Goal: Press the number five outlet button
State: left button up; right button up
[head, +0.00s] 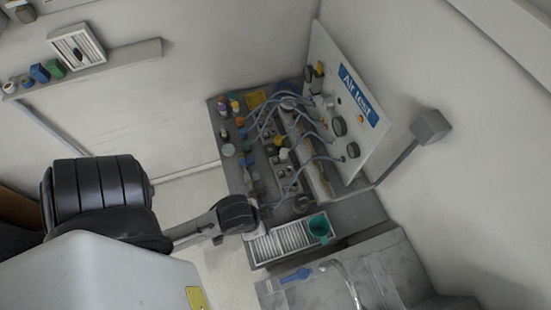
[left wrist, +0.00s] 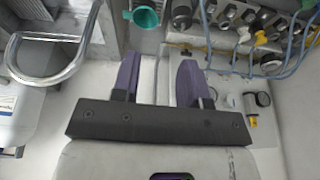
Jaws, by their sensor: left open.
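The outlet panel (head: 282,160) is a dark bench unit with several metal outlets, coloured fittings and blue hoses, below a white board with a blue "Air test" sign (head: 359,96). In the left wrist view, a row of metal outlets (left wrist: 222,20) with hoses lies at the top right, ahead of my gripper. No number is readable, so I cannot tell which button is number five. My left gripper (left wrist: 157,72) has two purple fingers, apart and empty, short of the outlets. In the head view its arm reaches the panel's near left corner. My right gripper is not in view.
A teal cup (head: 320,227) sits by a white slatted vent (head: 280,242) at the near end of the bench. Blue hoses (left wrist: 290,50) cross in front of the outlets.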

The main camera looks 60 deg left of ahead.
pick_arm(q)
jog(key=c, duration=0.6)
jog(key=shift+a, duration=0.15)
grip_shut()
jog(key=shift+d, duration=0.2)
jog(key=shift+a, duration=0.2)
dwell(0.5)
